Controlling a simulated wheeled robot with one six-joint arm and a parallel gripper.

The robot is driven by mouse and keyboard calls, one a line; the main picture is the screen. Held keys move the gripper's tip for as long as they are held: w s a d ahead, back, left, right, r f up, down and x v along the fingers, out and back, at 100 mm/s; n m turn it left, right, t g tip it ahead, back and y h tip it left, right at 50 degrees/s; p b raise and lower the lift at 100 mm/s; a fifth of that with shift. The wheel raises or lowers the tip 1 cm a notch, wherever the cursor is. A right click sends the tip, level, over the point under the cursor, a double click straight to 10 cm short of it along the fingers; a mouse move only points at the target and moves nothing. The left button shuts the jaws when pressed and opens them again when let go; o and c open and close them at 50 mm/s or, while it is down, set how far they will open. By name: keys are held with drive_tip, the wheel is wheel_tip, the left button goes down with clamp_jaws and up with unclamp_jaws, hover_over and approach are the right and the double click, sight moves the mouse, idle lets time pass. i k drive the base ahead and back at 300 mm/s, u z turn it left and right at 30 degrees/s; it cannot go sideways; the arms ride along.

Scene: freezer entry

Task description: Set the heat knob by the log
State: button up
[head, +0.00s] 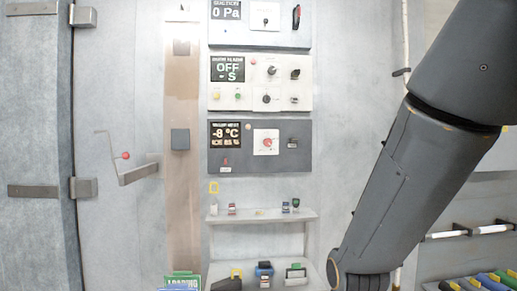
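A grey panel (300,160) on the wall has a display (225,134) reading what looks like -9 °C. To its right is a red round knob (266,142) on a white plate, which looks like the heat knob. I cannot make out its setting. A dark switch (292,143) sits further right. No log is clearly legible; a green-edged board (183,281), its lettering seemingly "LOADING", is cut off at the bottom edge. My arm comes down on the right, well apart from the panel. My gripper is out of view below the frame.
A cream panel (300,97) reading "OFF" and a top panel (290,40) reading "0 Pa" hang above. Below, a shelf (270,217) holds small items, with locks or tools on a lower shelf. A door handle (137,174) sticks out at left. Colored items lie at bottom right.

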sight(267, 141)
drive_tip(key=u, duration=1.8)
drive_tip(key=k, duration=0.65)
drive_tip(key=z, duration=0.55)
drive_tip(key=i, duration=0.55)
drive_tip(key=z, duration=0.7)
drive_tip(key=i, duration=0.6)
drive_tip(key=u, duration=0.05)
